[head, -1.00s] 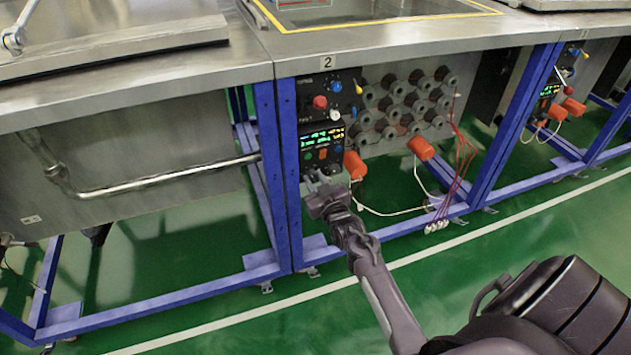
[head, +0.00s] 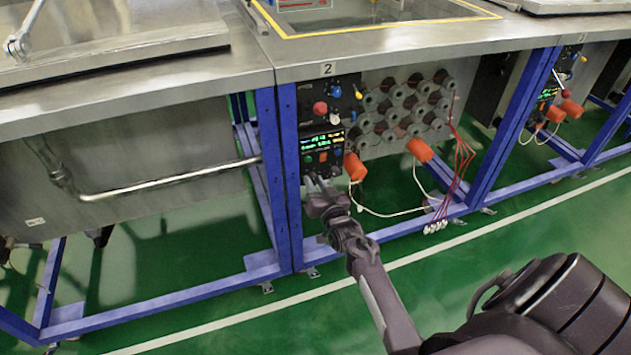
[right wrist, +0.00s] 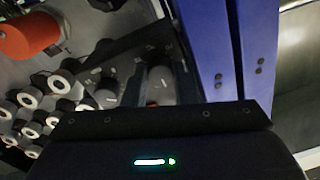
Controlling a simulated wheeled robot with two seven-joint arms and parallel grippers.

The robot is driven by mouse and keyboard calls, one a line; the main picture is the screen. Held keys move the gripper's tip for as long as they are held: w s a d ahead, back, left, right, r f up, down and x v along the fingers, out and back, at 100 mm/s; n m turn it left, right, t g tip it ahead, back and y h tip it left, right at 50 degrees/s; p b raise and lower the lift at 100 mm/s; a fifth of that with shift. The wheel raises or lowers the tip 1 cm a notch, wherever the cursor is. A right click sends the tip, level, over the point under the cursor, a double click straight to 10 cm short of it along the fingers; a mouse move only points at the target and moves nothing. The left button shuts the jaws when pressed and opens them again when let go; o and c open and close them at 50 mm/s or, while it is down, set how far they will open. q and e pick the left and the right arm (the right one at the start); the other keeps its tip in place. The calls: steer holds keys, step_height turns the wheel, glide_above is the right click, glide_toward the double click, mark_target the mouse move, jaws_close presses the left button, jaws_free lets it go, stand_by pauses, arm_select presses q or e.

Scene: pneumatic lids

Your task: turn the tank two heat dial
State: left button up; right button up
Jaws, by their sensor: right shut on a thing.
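The tank two control panel (head: 323,148) hangs under the counter marked 2, with a lit green and yellow display. My right gripper (head: 313,179) is at the panel's lower edge, with its fingers pointing up at it. In the right wrist view a grey round dial (right wrist: 160,88) sits between the two fingers of my right gripper (right wrist: 158,80), and they are shut on it. In the head view the gripper hides the dial. I cannot read the dial's angle. My left gripper is not in view.
A blue frame post (head: 289,170) stands close left of the panel. Orange plugs (head: 355,167) with white cables hang close right of the gripper. A red knob (head: 320,108) is above the display. The green floor in front is clear.

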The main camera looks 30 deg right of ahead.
steer(key=m+p, duration=0.1)
steer(key=m, duration=0.4)
steer(key=shift+m+p, duration=0.3)
steer(key=shift+m, duration=0.1)
steer(key=m+p, duration=0.1)
steer(key=m, duration=0.2)
steer(key=shift+a+f+m+h, duration=0.1)
steer(key=shift+m+h, duration=0.3)
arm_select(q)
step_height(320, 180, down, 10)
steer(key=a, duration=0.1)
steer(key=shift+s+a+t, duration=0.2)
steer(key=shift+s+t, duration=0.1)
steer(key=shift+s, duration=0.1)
arm_select(e)
steer(key=shift+m, duration=0.9)
steer(key=o, duration=0.7)
